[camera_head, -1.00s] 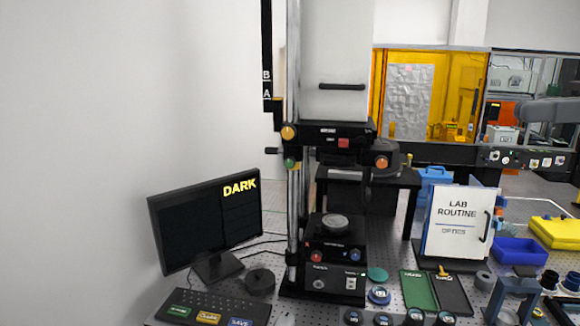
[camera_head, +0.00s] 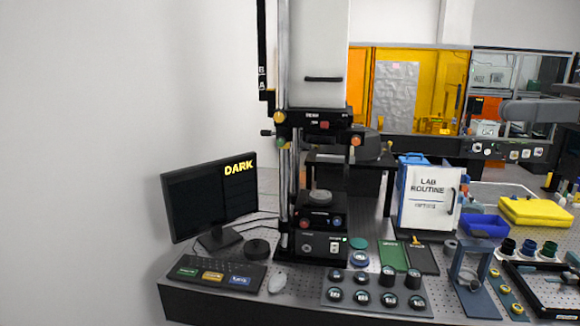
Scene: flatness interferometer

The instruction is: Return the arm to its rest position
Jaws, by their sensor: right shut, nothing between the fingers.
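My right arm comes in at the upper right edge, and the grey end of my right gripper (camera_head: 508,110) hangs in the air in front of the back window. It is shut and empty, well apart from the instruments on the bench; its fingertips are hard to make out. My left gripper is not in view. The tall interferometer (camera_head: 323,120) stands upright on the bench, with a round dark part (camera_head: 320,196) on its lower stage. The monitor (camera_head: 208,195) left of it reads DARK.

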